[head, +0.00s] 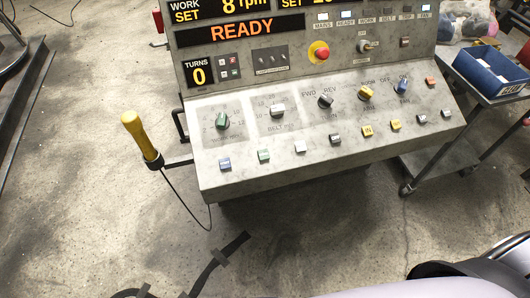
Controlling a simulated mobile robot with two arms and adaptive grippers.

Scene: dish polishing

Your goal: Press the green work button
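The grey control console (215,185) stands in the middle of the head view. A square green button (264,155) sits in the front row of its sloping panel, second from the left. A blue button (224,164) is to its left and a white button (300,147) to its right. The small lettering on the green button is too small to read. A green-capped knob (222,121) sits behind the blue button. The display (241,29) reads READY.
A red emergency stop (319,52) is on the upright panel. A yellow-handled lever (140,135) stands out at the console's left side. A cart (490,95) with a blue bin (489,72) stands at the right.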

